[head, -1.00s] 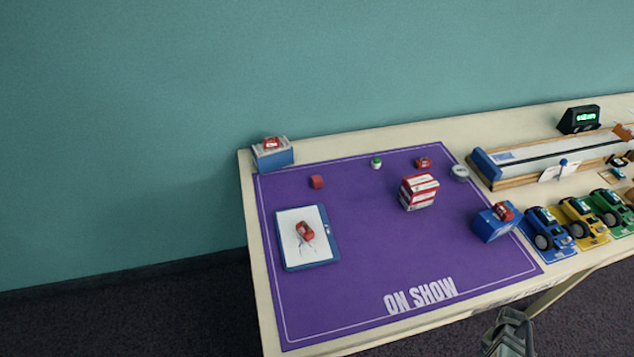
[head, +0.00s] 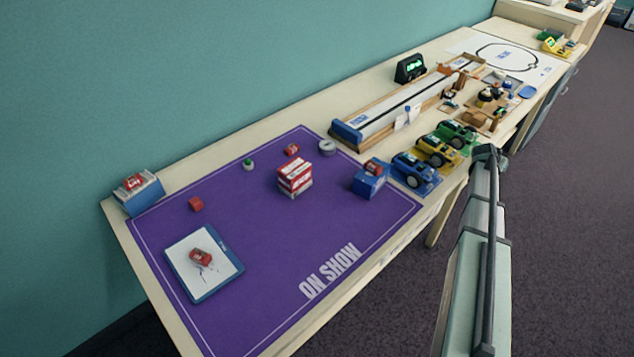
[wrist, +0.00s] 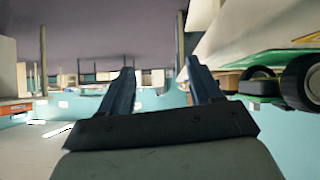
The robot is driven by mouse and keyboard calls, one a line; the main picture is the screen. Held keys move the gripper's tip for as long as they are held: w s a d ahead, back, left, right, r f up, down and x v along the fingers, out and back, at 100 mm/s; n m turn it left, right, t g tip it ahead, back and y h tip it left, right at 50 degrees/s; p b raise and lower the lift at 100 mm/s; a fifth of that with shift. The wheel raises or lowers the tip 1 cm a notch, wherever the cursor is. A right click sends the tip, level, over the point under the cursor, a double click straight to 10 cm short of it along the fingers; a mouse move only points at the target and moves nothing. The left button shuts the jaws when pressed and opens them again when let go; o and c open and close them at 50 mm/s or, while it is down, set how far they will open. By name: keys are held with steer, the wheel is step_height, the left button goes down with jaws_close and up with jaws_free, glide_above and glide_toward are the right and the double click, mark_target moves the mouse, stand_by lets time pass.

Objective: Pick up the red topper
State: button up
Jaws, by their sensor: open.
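Several small red pieces lie on the purple mat (head: 262,215), and I cannot tell which is the red topper. A plain red block (head: 196,204) sits at the mat's left. Red car-shaped pieces lie on the tablet (head: 201,257), on a blue-and-white box (head: 135,182), on a blue box (head: 374,167) and bare on the mat near the back (head: 292,149). My gripper (wrist: 162,84) is open and empty in the wrist view, with no red piece between its fingers. In the head view my arm rises at right, beyond the table's front edge, away from the mat.
A red-and-white box stack (head: 294,178), a grey ring (head: 327,147) and a green-and-white piece (head: 248,164) stand on the mat. Blue (head: 414,172), yellow (head: 437,151) and green (head: 459,134) cars line the front edge right of it. A long track (head: 395,103) lies behind.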

steer(key=w+a+r+t, duration=0.1)
steer(key=w+a+r, duration=0.1)
steer(key=w+r, duration=0.1)
steer(key=w+a+r+t, duration=0.1)
steer(key=w+a+r, duration=0.1)
steer(key=w+r, duration=0.2)
steer(key=w+a+r, duration=0.2)
steer(key=w+r, duration=0.2)
steer(key=r, duration=0.1)
steer(key=shift+w+r+m+t, duration=0.2)
steer(key=shift+m+t, duration=0.1)
steer(key=shift+t, duration=0.1)
steer(key=s+a+m+g+y, duration=0.1)
steer(key=a+g+y, duration=0.15)
steer(key=a, duration=2.35)
steer(key=s+a+g+y, duration=0.1)
steer(key=a+y, duration=0.2)
steer(key=a, duration=2.3)
steer(key=n+g+y, duration=0.2)
steer(key=g+y, duration=0.1)
steer(key=g, duration=0.3)
glide_toward(195, 200)
steer(key=shift+h, duration=0.25)
steer(key=f, duration=1)
steer(key=shift+w+a, duration=0.15)
steer(key=shift+a, duration=0.1)
